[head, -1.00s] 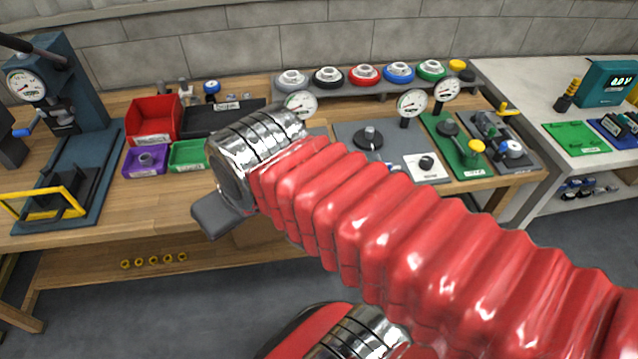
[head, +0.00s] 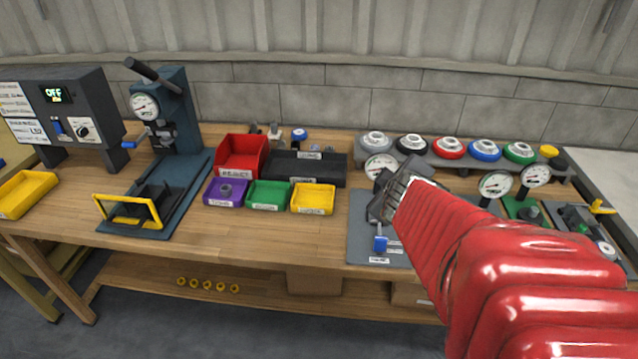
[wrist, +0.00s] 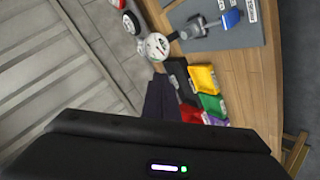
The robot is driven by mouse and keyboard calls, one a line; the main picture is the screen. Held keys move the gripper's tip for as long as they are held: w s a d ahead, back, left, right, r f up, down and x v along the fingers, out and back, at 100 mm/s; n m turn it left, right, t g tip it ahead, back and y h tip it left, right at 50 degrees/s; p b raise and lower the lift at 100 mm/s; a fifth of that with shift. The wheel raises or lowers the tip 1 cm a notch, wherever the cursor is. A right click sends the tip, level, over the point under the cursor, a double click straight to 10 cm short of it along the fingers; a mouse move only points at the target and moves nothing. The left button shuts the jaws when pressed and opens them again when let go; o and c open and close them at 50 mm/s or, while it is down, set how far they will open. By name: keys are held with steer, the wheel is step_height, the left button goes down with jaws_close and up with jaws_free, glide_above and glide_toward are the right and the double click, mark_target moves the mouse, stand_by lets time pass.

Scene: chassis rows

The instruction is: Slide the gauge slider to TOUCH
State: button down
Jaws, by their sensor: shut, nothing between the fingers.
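The gauge slider is a blue block (head: 380,243) near the front edge of a grey plate (head: 361,228), with a small white label in front of it that I cannot read. A round white dial gauge (head: 380,166) stands at the back of this plate. My gripper (head: 377,209) is shut and empty, in front of the plate in the head view and apart from the blue block; my arm hides the plate's right part. The wrist view shows the blue block (wrist: 231,18), the gauge (wrist: 157,46) and the dark shut fingers of my gripper (wrist: 160,97).
Red (head: 240,157), purple (head: 224,192), green (head: 269,195) and yellow (head: 313,199) bins and a black tray (head: 327,168) stand left of the plate. A press (head: 172,110) is farther left. More dials and a rack of coloured rings (head: 450,155) are at right.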

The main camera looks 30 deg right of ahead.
mark_target(380, 246)
steer(key=s+f+n+g+y, duration=0.1)
steer(key=s+f+n+y, duration=0.2)
steer(key=s+f, duration=0.2)
steer(key=s+f+n+g+y, duration=0.1)
steer(key=s+f+y, duration=0.3)
steer(key=f, duration=0.6)
steer(key=shift+s+f+n, duration=0.2)
steer(key=shift+s+n, duration=0.55)
steer(key=shift+n, duration=0.15)
steer(key=shift+d, duration=0.1)
steer(key=x, duration=0.3)
steer(key=w+d+x, duration=0.1)
steer(key=x, duration=0.3)
steer(key=r+x, duration=0.1)
steer(key=x, duration=0.3)
steer(key=shift+w+d+f, duration=0.15)
steer(key=shift+w+d, duration=0.1)
steer(key=shift+d, duration=0.05)
steer(key=shift+w+d, duration=0.35)
steer(key=shift+w, duration=0.15)
steer(key=shift+w, duration=0.1)
